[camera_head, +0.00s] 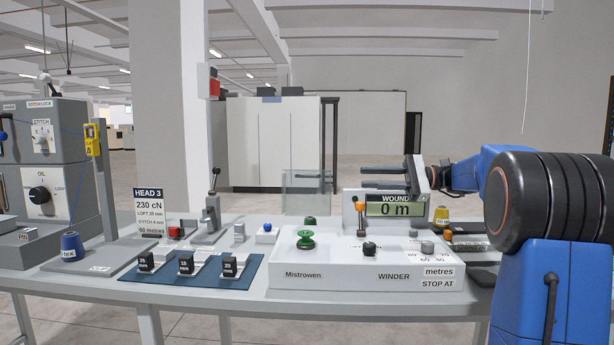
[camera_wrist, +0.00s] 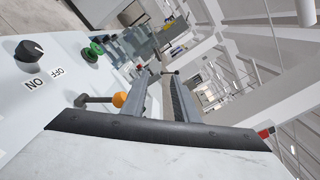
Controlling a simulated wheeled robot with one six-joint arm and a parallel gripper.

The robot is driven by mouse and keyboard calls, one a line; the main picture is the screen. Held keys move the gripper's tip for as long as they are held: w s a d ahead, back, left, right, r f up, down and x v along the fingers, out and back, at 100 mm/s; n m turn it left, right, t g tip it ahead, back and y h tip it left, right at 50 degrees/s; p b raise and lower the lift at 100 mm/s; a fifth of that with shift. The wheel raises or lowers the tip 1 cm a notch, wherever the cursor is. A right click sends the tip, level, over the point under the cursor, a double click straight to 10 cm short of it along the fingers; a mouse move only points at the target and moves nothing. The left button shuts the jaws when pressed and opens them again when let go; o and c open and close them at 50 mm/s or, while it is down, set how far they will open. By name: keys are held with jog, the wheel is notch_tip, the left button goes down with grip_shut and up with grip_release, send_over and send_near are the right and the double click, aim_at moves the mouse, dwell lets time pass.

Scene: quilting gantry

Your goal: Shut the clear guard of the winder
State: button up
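The clear guard (camera_head: 306,205) is a see-through panel standing upright at the back left of the white winder (camera_head: 330,272), behind its green spool (camera_head: 306,240). It is not folded down over the spool. My gripper (camera_head: 317,178) reaches in from the right above the winder, its two dark fingers apart and pointing left. I cannot make out the guard clearly there.
An orange-knobbed lever (camera_head: 360,207) and the display (camera_head: 395,209) reading 0 m stand under my gripper. A black ON/OFF knob (camera_wrist: 29,51) shows in the wrist view. Left of the winder are a blue mat (camera_head: 190,270) with black blocks and a toggle lever (camera_head: 213,200).

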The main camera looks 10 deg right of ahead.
aim_at(310, 177)
jog(key=x, duration=1.7)
jog(key=shift+a, duration=0.2)
